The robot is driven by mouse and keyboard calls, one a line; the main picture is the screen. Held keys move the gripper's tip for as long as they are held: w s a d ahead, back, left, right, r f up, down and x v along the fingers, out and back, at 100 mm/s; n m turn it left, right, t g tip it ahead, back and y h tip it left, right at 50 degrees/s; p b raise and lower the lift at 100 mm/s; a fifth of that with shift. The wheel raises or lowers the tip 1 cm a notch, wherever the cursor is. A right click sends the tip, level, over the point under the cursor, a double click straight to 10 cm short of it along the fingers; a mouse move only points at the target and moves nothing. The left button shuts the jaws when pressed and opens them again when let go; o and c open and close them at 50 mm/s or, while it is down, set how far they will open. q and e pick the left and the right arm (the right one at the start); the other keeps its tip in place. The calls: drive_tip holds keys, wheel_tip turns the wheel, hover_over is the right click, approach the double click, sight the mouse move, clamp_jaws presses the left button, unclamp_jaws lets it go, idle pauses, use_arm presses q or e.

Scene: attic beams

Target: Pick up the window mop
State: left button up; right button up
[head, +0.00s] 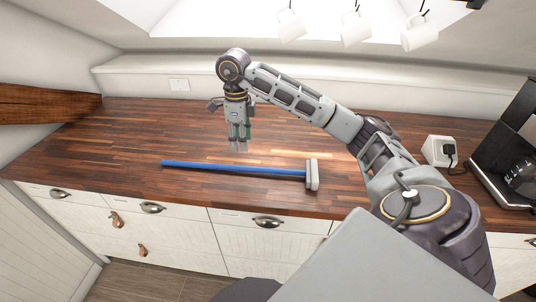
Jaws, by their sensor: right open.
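The window mop (235,170) lies on the wooden counter (120,135), close to its front edge. Its blue handle runs left to right, and its grey-white head (312,174) is at the right end. My right gripper (239,146) is open and points down over the counter, just behind the middle of the handle in the picture. It appears apart from the handle, and nothing is between its fingers. My left gripper is not in view.
A white socket box (440,151) and a black coffee machine (510,150) stand at the right. White mugs (355,28) hang at the top. White drawers (170,222) are below the counter. The counter's left part is clear.

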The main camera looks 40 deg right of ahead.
hover_over(244, 167)
wheel_tip(244, 167, down, 6)
drive_tip(key=shift+r, duration=0.1)
drive_tip(key=shift+f, duration=0.6)
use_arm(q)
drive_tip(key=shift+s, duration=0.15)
use_arm(e)
drive_tip(key=shift+f, duration=0.2)
drive_tip(key=shift+w+f, duration=0.15)
drive_tip(key=shift+f, duration=0.8)
drive_tip(key=shift+w+f+p, duration=0.1)
drive_tip(key=shift+f+p, duration=0.25)
drive_tip(key=shift+f, duration=1.2)
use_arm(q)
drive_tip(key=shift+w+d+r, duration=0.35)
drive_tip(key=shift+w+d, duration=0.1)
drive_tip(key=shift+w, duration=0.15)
use_arm(e)
drive_tip(key=shift+f, duration=0.1)
